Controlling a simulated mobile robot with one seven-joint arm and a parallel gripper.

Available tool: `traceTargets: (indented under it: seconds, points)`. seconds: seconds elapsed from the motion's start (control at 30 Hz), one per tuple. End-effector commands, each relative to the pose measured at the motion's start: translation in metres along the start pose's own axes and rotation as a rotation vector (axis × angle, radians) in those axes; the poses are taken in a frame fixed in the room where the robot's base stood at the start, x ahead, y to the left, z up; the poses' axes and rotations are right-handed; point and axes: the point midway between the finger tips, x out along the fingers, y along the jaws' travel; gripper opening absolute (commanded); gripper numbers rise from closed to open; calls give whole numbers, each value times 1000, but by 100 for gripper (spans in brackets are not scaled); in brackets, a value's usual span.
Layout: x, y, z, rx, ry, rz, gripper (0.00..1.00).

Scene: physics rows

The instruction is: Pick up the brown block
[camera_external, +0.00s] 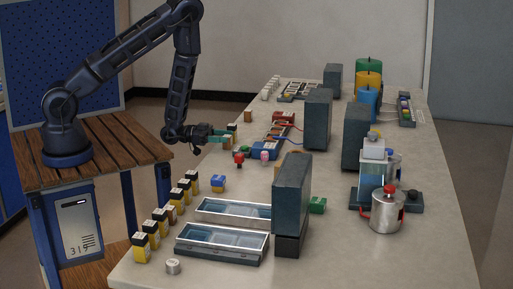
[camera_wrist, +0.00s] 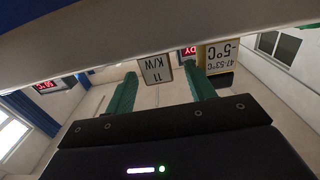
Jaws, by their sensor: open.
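A small brown block (camera_external: 248,117) stands on the table just beyond my gripper in the external view. Another small brownish block (camera_external: 231,127) shows right by the fingertips. My gripper (camera_external: 226,136) is at the table's left edge, low, with its green fingers apart and nothing clearly held. In the wrist view the fingers (camera_wrist: 161,72) are spread. A block with a pale label reading 11 K/W (camera_wrist: 156,69) shows between their tips, apart from both. I cannot tell which brown block this is.
Yellow-and-black blocks (camera_external: 152,232) line the near left edge. Glass-topped trays (camera_external: 222,244), tall dark blocks (camera_external: 291,195) and a metal pot (camera_external: 386,213) stand on the table. A blue device with wires (camera_external: 265,151) is right of my gripper.

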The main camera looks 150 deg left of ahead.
Motion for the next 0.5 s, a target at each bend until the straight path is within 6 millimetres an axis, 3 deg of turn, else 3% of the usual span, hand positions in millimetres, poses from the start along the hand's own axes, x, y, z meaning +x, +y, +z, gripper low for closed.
traceTargets:
  seconds: [0.2,0.5]
  points:
    - [30,1,-1,2,2,3,55]
    - [36,0,0,0,0,1,55]
